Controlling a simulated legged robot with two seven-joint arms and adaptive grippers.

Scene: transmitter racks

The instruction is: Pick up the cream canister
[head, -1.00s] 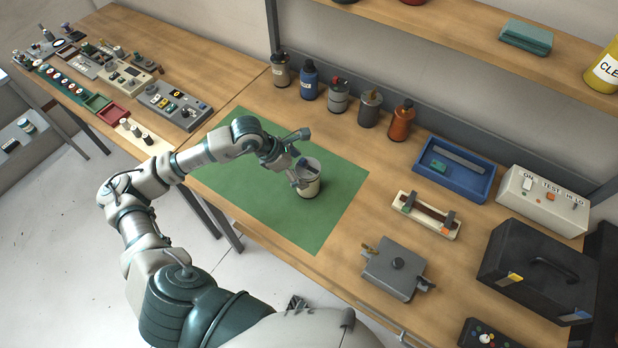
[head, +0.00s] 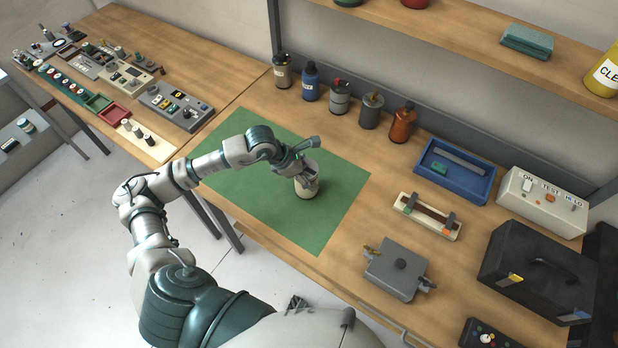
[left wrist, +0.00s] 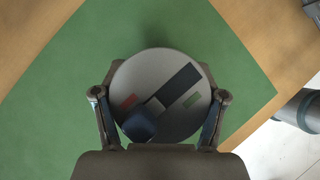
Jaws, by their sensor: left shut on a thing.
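The cream canister (head: 306,191) stands upright on the green mat (head: 248,190), and I see no clear gap under it. In the left wrist view its round grey top (left wrist: 160,65) fills the middle, with a dark bar, small red and green patches and a dark blue lump on it. My left gripper (head: 304,173) is shut on the canister from above. In the left wrist view its fingers (left wrist: 160,106) are at the left and right sides of the top. The gripper hides part of the canister's upper side. My right gripper is not in view.
Several bottles (head: 371,110) stand in a row behind the mat. A blue tray (head: 487,191), a cream slider block (head: 427,216) and a grey box (head: 396,270) lie to the right. A cream board (head: 148,138) lies to the left. The mat around the canister is clear.

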